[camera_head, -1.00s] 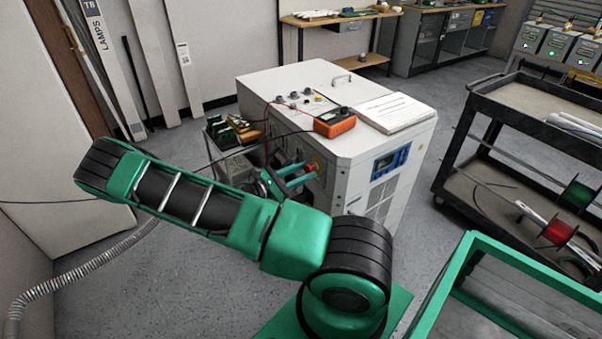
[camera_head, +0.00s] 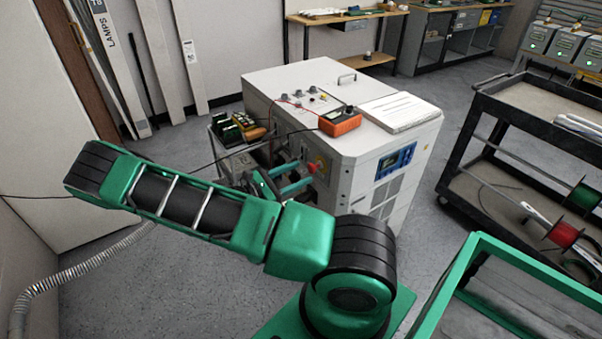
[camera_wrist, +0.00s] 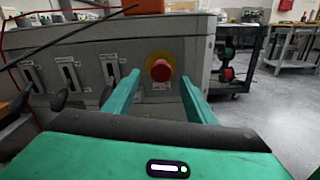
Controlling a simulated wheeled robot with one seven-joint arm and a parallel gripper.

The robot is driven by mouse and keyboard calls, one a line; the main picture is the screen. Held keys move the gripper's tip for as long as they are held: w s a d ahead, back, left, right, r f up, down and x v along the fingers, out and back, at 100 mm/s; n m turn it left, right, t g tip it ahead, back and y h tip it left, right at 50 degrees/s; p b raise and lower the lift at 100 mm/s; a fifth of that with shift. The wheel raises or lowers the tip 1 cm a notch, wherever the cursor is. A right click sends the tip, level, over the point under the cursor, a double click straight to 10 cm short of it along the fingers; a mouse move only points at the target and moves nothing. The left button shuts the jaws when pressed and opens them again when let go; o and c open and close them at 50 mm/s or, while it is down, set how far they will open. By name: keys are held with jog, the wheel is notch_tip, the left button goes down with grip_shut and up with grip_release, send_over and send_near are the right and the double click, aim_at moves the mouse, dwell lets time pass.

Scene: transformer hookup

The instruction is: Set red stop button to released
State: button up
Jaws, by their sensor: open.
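The red stop button (camera_wrist: 160,70) sits on a round yellow plate on the side of the white cabinet (camera_head: 356,180). In the wrist view it shows between my two green fingers, a little beyond their tips. In the head view the button (camera_head: 312,168) is small, just past the fingers. My gripper (camera_wrist: 158,82) is open, its fingers on either side of the button with nothing between them. It also shows in the head view (camera_head: 296,176), pointing at the cabinet side. Whether the fingers touch the button cannot be told.
Several lever switches (camera_wrist: 70,72) line the panel left of the button. An orange meter (camera_head: 340,122) and a paper stack (camera_head: 398,112) lie on the cabinet top. Dark cables hang near the panel. A black cart (camera_head: 520,100) stands right, with clear floor between.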

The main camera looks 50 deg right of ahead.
jog(key=v, duration=0.8)
jog(key=shift+d, duration=0.15)
jog(key=s+a+r+m+t+y, duration=0.2)
jog(key=s+a+r+m+y, duration=0.2)
jog(key=s+r+m+y, duration=0.5)
jog(key=s+a+r+m+t+y, duration=0.2)
jog(key=s+a+r+m+y, duration=0.2)
jog(key=s+r+m+y, duration=0.4)
jog(key=shift+s+r+m+y, duration=0.4)
jog(key=shift+s+r+m, duration=0.8)
jog(key=shift+s+r, duration=1.85)
jog(key=shift+s+f, duration=0.35)
jog(key=shift+f, duration=0.05)
jog(key=shift+w+f, duration=0.25)
jog(key=shift+w, duration=0.35)
